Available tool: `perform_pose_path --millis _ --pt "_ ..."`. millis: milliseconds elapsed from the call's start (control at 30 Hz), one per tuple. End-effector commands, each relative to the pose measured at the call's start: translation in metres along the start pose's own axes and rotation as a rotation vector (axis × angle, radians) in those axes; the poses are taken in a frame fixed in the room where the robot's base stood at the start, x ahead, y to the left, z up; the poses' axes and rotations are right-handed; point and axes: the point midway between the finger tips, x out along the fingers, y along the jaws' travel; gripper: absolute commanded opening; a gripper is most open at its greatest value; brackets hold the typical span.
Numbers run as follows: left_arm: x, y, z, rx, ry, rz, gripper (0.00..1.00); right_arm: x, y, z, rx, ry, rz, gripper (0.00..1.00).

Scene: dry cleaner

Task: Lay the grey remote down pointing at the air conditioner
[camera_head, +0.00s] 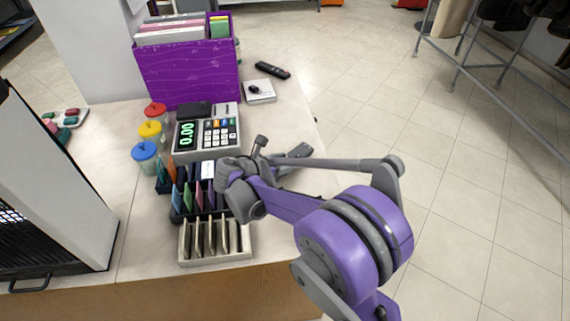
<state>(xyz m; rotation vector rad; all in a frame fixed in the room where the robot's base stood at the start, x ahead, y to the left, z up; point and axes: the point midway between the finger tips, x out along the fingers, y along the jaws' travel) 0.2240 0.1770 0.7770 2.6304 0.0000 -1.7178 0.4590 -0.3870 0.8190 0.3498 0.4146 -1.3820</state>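A black remote (272,70) lies farther back at the counter's right edge. My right arm comes in from the lower right and reaches over the counter; its grey end (236,174) is above the card racks. My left gripper is not in view. I cannot make out an air conditioner.
The counter (105,155) holds a purple file box (187,72), a till (207,135), several lidded jars, a white box (259,91) and card racks (216,243). A large white machine (50,190) stands at left. Tiled floor (360,90) and a metal rack (485,70) are at right.

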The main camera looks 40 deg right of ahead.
Motion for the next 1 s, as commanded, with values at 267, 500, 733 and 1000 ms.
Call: perform_pose_path --millis 267,500,733,1000 --pt "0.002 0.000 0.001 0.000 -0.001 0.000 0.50 0.003 0.000 -0.006 0.000 0.000 0.001 0.00" --pt "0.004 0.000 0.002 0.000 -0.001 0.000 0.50 0.004 0.000 -0.008 0.000 0.000 0.001 0.81" --pt "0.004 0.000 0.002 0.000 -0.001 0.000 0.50 0.004 0.000 -0.008 0.000 0.000 0.001 0.92" --pt "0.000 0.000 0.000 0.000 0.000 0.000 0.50 -0.008 0.001 -0.006 -0.001 0.001 0.004 0.92"
